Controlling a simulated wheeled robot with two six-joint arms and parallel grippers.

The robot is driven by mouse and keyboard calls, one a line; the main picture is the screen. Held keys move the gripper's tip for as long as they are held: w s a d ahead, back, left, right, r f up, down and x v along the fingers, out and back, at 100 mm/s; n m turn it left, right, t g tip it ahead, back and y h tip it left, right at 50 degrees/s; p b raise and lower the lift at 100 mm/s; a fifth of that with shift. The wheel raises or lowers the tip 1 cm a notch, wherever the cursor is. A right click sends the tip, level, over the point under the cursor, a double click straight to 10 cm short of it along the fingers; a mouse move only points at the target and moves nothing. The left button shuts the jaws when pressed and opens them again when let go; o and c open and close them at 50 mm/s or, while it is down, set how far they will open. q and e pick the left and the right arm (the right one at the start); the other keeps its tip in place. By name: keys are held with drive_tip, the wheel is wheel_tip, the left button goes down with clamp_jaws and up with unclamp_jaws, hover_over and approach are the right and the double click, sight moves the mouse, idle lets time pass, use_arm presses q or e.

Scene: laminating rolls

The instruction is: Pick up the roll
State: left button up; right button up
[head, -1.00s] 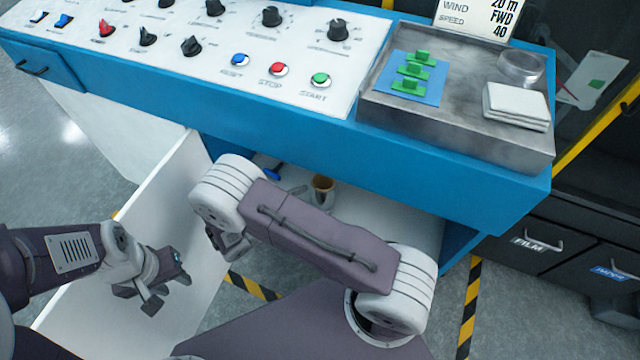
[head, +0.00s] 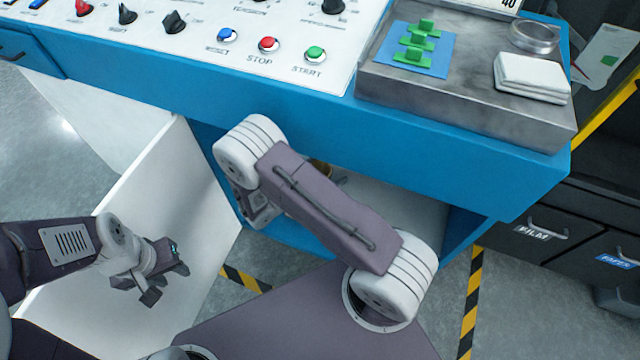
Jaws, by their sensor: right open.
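A small tan, ring-like thing (head: 321,167), perhaps the roll, shows on the white shelf inside the open blue cabinet. My right forearm hides most of it, so I cannot tell its full shape. My right arm reaches into the cabinet opening, and its wrist and gripper part (head: 258,208) hangs left of the tan thing. Its fingertips are hidden; no hold on anything shows. My left gripper (head: 168,281) is empty, its fingers apart, in front of the open white door and well away from the shelf.
The open white cabinet door (head: 185,205) stands left of my right arm. The blue console edge (head: 440,165) overhangs the shelf (head: 410,212). On top, a metal tray (head: 455,105) holds white pads (head: 532,75) and green pieces on a blue sheet. Black drawers stand at right.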

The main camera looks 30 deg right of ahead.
drive_tip(key=c, duration=1.6)
drive_tip(key=s+r+p, duration=0.2)
drive_tip(key=s+r, duration=0.1)
drive_tip(key=s+a+r+p, duration=0.1)
drive_tip(key=s+r+p, duration=0.1)
drive_tip(key=s+r, duration=0.2)
drive_tip(key=s+a+r+p, duration=0.1)
drive_tip(key=s+r+p, duration=0.2)
drive_tip(key=s+r, duration=0.1)
drive_tip(key=shift+s+a, duration=0.15)
drive_tip(key=shift+s, duration=0.1)
